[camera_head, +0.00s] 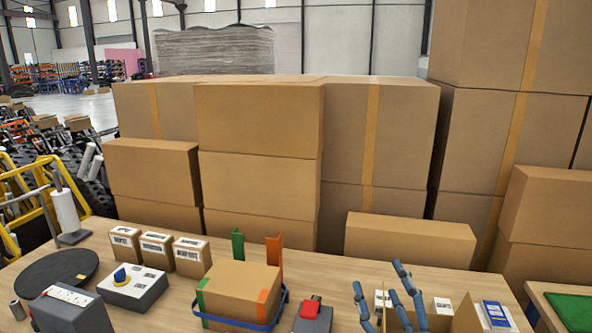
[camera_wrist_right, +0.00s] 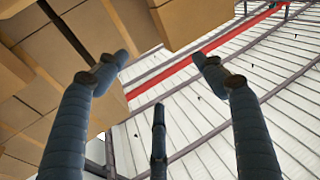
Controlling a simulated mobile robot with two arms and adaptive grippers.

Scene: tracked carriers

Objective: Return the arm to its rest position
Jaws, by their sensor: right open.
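My right gripper (camera_head: 390,288) shows at the lower right of the head view, its blue-grey fingers pointing up above the table. In the right wrist view its three fingers (camera_wrist_right: 158,75) are spread apart, with nothing between them. That wrist camera looks up past stacked cartons toward the roof. The gripper is open and empty. It stands in front of part of an open cardboard box (camera_head: 462,318) and small white-labelled items. My left gripper is not in view.
A carton (camera_head: 240,283) with green and orange corners and a blue band sits on the wooden table (camera_head: 345,275). Left are small labelled boxes (camera_head: 158,250), a grey control box (camera_head: 133,290) and a dark disc (camera_head: 55,273). Large cartons (camera_head: 260,120) stand behind. A green-lined tray (camera_head: 548,306) is right.

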